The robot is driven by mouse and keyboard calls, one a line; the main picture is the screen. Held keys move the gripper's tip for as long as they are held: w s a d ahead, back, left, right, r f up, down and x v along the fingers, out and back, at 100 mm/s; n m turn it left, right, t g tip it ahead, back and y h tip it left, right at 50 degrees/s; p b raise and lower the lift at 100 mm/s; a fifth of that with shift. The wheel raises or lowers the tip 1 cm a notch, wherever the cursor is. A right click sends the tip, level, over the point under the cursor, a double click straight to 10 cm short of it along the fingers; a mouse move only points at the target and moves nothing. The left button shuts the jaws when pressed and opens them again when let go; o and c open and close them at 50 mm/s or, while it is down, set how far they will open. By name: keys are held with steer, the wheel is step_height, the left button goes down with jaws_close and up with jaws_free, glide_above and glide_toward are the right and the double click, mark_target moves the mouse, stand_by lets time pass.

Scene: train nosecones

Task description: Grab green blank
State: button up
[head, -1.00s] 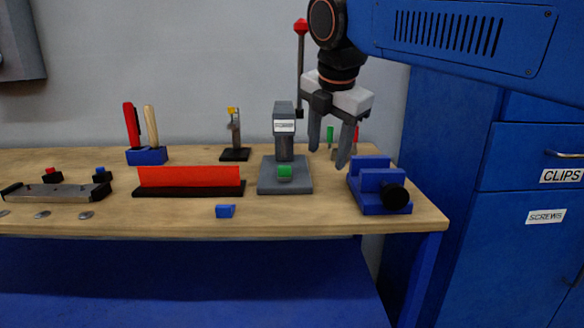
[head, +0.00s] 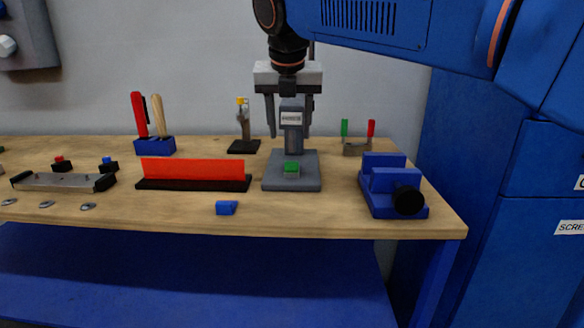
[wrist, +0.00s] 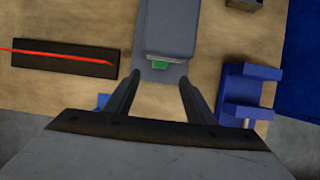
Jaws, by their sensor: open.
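The green blank (head: 291,167) sits on the base of the grey press (head: 290,183), below the press head. The green blank also shows in the wrist view (wrist: 160,65), just under the edge of the press head and partly covered by it. My gripper (head: 290,134) is open and empty, with fingers pointing down at about the height of the press head. In the wrist view my gripper (wrist: 159,76) has its two fingers apart, with the green blank between and just beyond the tips.
A blue vise (head: 390,185) stands to the right of the press, and a red plate in a black base (head: 194,175) to the left. A small blue block (head: 226,208) lies near the front edge. A toggle clamp (head: 242,130) stands behind.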

mark_target(291, 163)
steer(key=x, duration=1)
steer(key=shift+f, duration=0.3)
steer(key=c, duration=1.1)
